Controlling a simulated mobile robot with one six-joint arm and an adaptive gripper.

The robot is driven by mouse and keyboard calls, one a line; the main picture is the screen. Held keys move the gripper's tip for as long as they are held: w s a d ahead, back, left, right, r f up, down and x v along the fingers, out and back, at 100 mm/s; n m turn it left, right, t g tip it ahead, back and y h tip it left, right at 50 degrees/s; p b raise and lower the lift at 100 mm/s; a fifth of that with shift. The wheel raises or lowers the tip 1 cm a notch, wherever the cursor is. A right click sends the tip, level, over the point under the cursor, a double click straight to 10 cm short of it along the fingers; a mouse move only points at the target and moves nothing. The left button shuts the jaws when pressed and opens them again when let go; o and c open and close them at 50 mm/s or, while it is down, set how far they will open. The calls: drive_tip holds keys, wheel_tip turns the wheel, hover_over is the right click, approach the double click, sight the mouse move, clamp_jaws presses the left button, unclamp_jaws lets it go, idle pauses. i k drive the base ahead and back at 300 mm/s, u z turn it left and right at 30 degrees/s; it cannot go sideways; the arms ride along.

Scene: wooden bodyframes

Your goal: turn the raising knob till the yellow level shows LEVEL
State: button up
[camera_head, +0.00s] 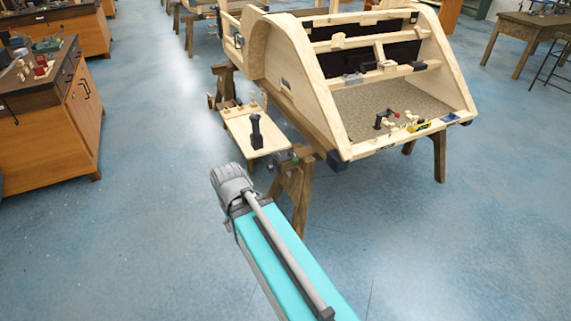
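A small yellow piece (421,127), which looks like the yellow level, lies on the front ledge of the wooden bodyframe. Its reading is too small to make out. A small dark knob-like part (295,159) sits by the trestle top below the bodyframe's near left corner. I cannot tell whether it is the raising knob. My teal arm reaches up from the bottom, and its grey end (231,183) is left of that part and apart from it. I cannot make out separate fingers or whether my gripper is open or shut.
A wooden board (239,126) with an upright black tool (257,131) is beside the bodyframe (287,63). A wooden trestle (302,199) stands under the near corner. Cabinets (70,130) stand left; blue floor is clear between.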

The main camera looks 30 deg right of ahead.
sight(270, 169)
drive_tip(key=z, duration=0.25)
drive_tip(key=i, duration=0.45)
drive_tip(key=z, duration=0.35)
drive_tip(key=k, duration=0.9)
drive_tip(key=z, duration=0.1)
drive_tip(key=i, duration=0.8)
